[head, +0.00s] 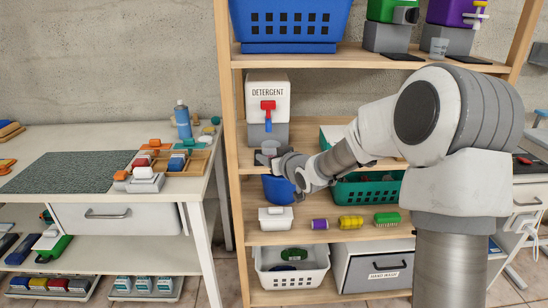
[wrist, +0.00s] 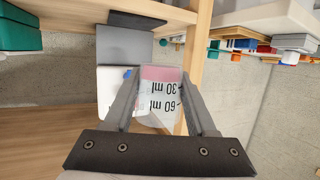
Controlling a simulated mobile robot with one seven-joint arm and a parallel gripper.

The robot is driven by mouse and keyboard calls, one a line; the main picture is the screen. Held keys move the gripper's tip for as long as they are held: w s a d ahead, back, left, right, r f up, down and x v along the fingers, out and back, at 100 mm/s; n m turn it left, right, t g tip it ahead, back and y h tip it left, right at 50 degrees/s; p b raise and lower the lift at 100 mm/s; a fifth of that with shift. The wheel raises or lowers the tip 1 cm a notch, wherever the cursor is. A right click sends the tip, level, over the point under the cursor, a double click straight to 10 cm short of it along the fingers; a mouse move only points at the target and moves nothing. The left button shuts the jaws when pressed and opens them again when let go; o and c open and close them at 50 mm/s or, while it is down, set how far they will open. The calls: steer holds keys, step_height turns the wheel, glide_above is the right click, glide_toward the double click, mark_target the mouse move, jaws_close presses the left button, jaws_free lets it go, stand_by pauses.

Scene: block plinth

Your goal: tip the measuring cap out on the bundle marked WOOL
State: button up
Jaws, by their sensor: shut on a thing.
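My gripper (head: 268,158) is shut on the measuring cap (wrist: 158,104), a clear cup with 30 ml and 60 ml marks. The wrist view is upside down, so the cap is upright. A pink layer shows at its base, below the 30 ml mark. In the head view the cap (head: 270,146) is small, just below the white dispenser marked DETERGENT (head: 268,100) with its red and blue tap. I can read WOOL on nothing in view, so I cannot tell which thing is that bundle.
A blue tub (head: 278,190) stands below my gripper, and a green basket (head: 368,190) to its right. The wooden shelf (head: 270,238) holds a white box and small coloured items. A white table (head: 190,183) with a grey mat (head: 70,171) and a wooden tray stands left.

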steer(key=s+d+f+m+h, duration=0.2)
steer(key=s+d+f, duration=0.3)
steer(key=s+f, duration=0.2)
steer(key=s+d+f+m+t+h, duration=0.1)
steer(key=s+d+f+m+h, duration=0.1)
steer(key=s+d+f, duration=0.3)
step_height(320, 180, down, 4)
steer(key=shift+s+d+f+h, duration=0.2)
steer(key=shift+s+d+h, duration=0.3)
steer(key=shift+s, duration=0.75)
